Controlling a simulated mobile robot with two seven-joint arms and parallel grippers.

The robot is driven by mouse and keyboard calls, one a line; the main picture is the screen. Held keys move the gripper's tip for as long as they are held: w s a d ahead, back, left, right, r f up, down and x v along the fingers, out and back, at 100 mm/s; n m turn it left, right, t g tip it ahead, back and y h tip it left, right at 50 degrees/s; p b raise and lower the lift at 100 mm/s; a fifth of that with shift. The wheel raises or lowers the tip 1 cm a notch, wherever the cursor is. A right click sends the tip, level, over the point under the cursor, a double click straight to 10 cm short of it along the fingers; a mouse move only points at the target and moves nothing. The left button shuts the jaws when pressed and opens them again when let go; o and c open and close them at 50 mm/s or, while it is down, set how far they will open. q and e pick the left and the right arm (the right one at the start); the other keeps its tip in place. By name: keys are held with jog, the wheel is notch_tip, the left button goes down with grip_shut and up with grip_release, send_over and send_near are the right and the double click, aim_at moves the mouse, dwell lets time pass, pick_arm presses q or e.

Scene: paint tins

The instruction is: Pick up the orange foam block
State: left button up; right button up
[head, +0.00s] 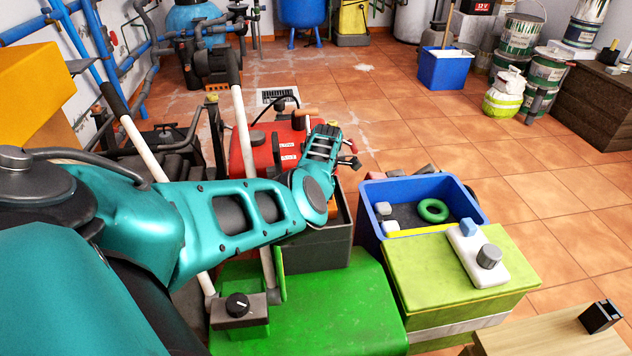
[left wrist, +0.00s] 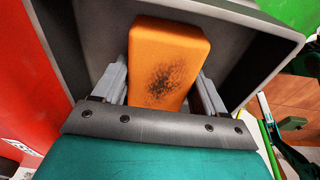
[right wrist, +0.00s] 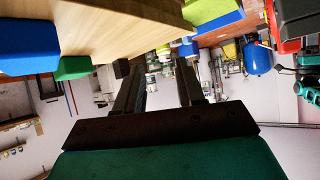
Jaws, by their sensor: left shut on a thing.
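The orange foam block (left wrist: 165,62), with a dark speckled patch on its face, shows in the left wrist view. My left gripper (left wrist: 161,82) has one finger on each side of it and is shut on it. The block is within the walls of a dark grey bin (left wrist: 265,50); I cannot tell whether it touches the floor of the bin. In the head view the bin (head: 322,253) is partly behind my left arm, which hides most of the block. My right gripper (right wrist: 160,78) is open and empty in the right wrist view.
A blue crate (head: 375,218) holding a green ring (head: 433,210) stands right of the bin. A lime-green box (head: 420,278) with a white item on top and a green surface (head: 350,310) are in front. A red machine (head: 262,150) stands behind.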

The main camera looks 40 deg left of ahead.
pick_arm(q)
jog(key=shift+r+p, duration=0.45)
jog(key=shift+r, duration=0.25)
notch_tip(320, 180, up, 18)
jog(key=p, duration=0.7)
jog(key=shift+r, duration=0.25)
pick_arm(e)
jog(key=shift+s+d+r, duration=0.1)
jog(key=shift+d+r, duration=0.15)
jog(key=shift+r, duration=0.65)
jog(key=shift+s+d+r, duration=0.15)
jog(key=shift+d+r, duration=0.05)
jog(key=shift+r, duration=0.7)
jog(key=shift+s+d+r, duration=0.1)
jog(key=shift+d+r, duration=0.15)
jog(key=shift+r, duration=0.65)
